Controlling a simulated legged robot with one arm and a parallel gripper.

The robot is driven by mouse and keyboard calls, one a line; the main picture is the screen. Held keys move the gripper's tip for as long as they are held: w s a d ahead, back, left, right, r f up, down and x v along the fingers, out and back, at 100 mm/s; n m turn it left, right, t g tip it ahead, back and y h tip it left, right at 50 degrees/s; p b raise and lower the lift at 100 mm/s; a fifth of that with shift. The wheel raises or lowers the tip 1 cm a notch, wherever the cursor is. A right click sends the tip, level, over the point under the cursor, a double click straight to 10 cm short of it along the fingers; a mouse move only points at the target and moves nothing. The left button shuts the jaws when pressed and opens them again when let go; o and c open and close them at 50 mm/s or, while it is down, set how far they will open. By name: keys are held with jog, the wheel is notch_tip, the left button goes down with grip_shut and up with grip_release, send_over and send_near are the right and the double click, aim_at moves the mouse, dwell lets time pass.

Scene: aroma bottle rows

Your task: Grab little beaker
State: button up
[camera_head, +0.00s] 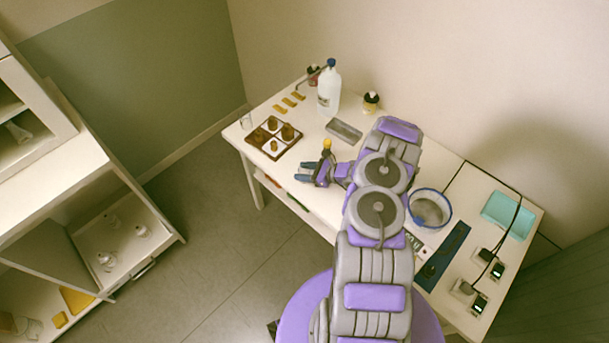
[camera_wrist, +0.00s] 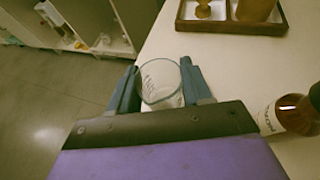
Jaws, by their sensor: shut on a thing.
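The little beaker (camera_wrist: 160,78) is clear glass with white markings. In the wrist view it stands between the two blue-grey fingers of my gripper (camera_wrist: 160,92), which are shut on it from both sides. Its lower part is hidden behind the dark gripper body. In the head view my gripper (camera_head: 306,172) is near the front edge of the white table (camera_head: 330,205). The held beaker is too small to make out there.
A brown wooden tray (camera_head: 262,152) with brown bottles stands left of my gripper. An amber bottle (camera_wrist: 292,114) with a white label is close on the right in the wrist view. A white wash bottle (camera_head: 329,88) and a grey tray (camera_head: 344,131) stand farther back.

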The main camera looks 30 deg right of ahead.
jog(key=shift+d, duration=0.1)
jog(key=shift+c, duration=1.3)
